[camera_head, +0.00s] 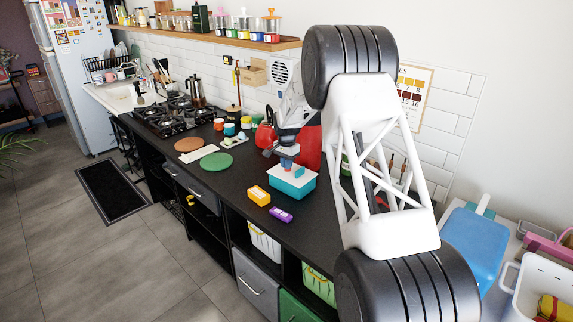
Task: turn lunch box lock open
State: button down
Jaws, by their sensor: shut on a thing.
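The lunch box (293,187) is a teal box with a whitish lid, standing on the black counter right of the green round mat. Its lock is too small to make out clearly; a small blue part (300,170) shows on top of the lid. The fingertips and the held part are small, and the contact is hard to see.
A yellow box (259,196) and a purple item (282,215) lie on the counter in front of the lunch box. A red kettle (264,138) and small jars stand behind. A green mat (216,162) lies to the left. My arm hides the counter's right part.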

jog(key=n, duration=0.4)
jog(key=shift+s+d+n, duration=0.1)
jog(key=shift+d+n, duration=0.05)
jog(key=shift+n, duration=0.15)
jog(key=n, duration=0.3)
jog(key=shift+d+n, duration=0.1)
jog(key=shift+n, duration=0.2)
jog(key=n, duration=0.4)
jog(key=shift+d+n, duration=0.1)
jog(key=shift+n, duration=0.2)
jog(key=n, duration=0.4)
jog(key=shift+d+n, duration=0.1)
jog(key=shift+n, duration=0.3)
jog(key=c, duration=1.2)
grip_release()
